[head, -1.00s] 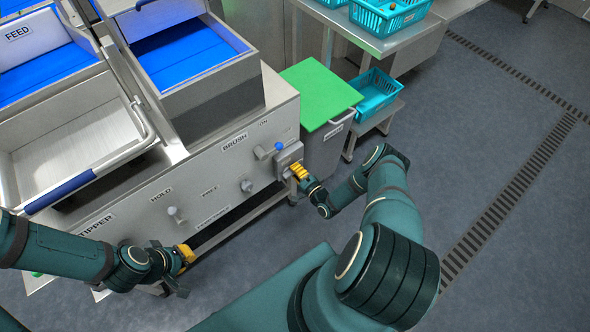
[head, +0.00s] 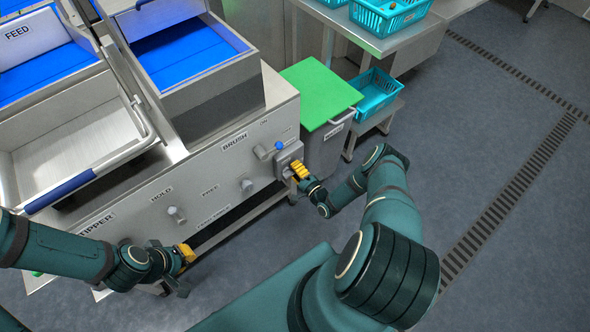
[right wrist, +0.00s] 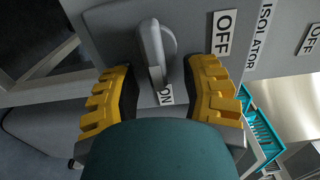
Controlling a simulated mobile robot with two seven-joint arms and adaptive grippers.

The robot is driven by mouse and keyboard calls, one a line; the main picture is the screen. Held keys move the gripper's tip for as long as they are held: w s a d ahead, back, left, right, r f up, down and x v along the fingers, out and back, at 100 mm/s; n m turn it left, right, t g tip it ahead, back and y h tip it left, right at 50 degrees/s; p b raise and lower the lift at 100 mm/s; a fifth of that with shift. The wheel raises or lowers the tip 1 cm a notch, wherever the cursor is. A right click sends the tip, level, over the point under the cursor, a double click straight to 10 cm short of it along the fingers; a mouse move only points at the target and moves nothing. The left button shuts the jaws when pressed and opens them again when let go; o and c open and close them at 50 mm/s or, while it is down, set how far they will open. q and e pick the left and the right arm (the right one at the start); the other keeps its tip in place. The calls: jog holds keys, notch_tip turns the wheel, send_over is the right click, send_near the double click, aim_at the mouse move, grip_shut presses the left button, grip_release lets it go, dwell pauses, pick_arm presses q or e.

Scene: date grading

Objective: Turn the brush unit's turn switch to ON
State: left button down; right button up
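The brush unit's front panel carries a BRUSH label (head: 235,141). A grey switch box (head: 286,160) sits at its right end. In the right wrist view a grey turn handle (right wrist: 154,50) stands on this box, with an ON label (right wrist: 166,95) at its lower end and an OFF label (right wrist: 223,33) to its right. My right gripper (head: 299,170) is at the box. Its yellow fingers are open on either side of the handle, with gaps visible. The handle's exact setting is hard to tell. My left gripper (head: 185,254) is low by the panel's left part; its opening is unclear.
A lever with a blue knob (head: 279,146) is just left of the switch box. Other knobs (head: 247,185) line the panel. A bin with a green lid (head: 318,92) stands close to the right. Open floor (head: 470,140) lies farther right.

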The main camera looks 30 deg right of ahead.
jog(key=s+d, duration=0.1)
jog(key=s, duration=1.1)
jog(key=w+a+r+n+g, duration=0.1)
jog(key=w+a, duration=0.1)
jog(key=w+a+r+n+g+y, duration=0.1)
jog(key=w+a+r+n+g, duration=0.1)
jog(key=w, duration=0.1)
jog(key=w+a+r+n+g, duration=0.1)
jog(key=w+a, duration=0.1)
jog(key=w, duration=0.1)
jog(key=shift+w+r+n+g+y, duration=0.25)
jog(key=shift+n+g+y, duration=0.05)
jog(key=s+a+r+n+g+y, duration=0.1)
jog(key=s+a+r+n+g, duration=0.2)
jog(key=a+r+n+g, duration=0.75)
jog(key=s+a+r, duration=0.6)
jog(key=s+a, duration=0.2)
jog(key=s, duration=0.2)
jog(key=shift+s+a+g, duration=0.25)
jog(key=shift+a+g, duration=0.15)
jog(key=shift+g, duration=0.05)
jog(key=shift+n, duration=0.25)
